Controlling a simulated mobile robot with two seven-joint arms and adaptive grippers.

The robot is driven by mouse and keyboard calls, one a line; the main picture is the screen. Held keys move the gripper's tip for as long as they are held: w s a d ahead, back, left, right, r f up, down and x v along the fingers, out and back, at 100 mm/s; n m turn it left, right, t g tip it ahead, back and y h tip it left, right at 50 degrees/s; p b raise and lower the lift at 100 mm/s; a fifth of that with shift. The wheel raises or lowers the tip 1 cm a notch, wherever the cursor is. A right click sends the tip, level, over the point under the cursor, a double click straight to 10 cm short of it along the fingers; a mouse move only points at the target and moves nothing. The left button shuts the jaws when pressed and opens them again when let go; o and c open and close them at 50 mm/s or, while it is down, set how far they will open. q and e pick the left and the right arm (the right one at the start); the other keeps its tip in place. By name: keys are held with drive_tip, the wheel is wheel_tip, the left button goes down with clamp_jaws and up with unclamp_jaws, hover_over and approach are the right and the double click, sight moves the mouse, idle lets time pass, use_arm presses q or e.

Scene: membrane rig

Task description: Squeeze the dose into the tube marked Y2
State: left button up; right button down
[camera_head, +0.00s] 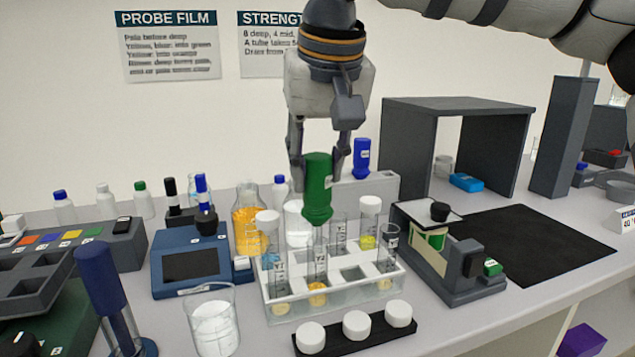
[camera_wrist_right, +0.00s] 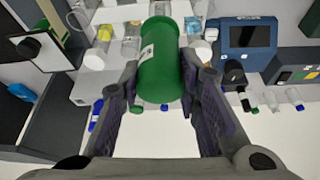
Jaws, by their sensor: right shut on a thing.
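My right gripper (camera_head: 320,172) comes down from above and is shut on a green dropper bottle (camera_head: 318,188), held nozzle down above the tube rack (camera_head: 283,316). In the right wrist view the bottle (camera_wrist_right: 161,62) sits between the two fingers. Its tip is at or just above the mouth of a middle front tube (camera_head: 317,268) with orange-yellow stuff at its bottom; I cannot tell if it is inside. That tube's small label seems to read Y2. A tube beside it on the left (camera_head: 279,272) also has a label, hard to read. My left gripper is not in view.
White caps (camera_head: 356,325) sit on a black strip before the rack. A beaker (camera_head: 212,320) and a blue device with a screen (camera_head: 192,265) stand left. A grey clamp-like instrument (camera_head: 445,250) stands close on the right, with a black mat (camera_head: 530,245) beyond. A blue bottle (camera_head: 361,155) is behind.

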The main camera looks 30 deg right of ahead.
wheel_tip(320, 180, up, 7)
drive_tip(key=shift+f, duration=0.15)
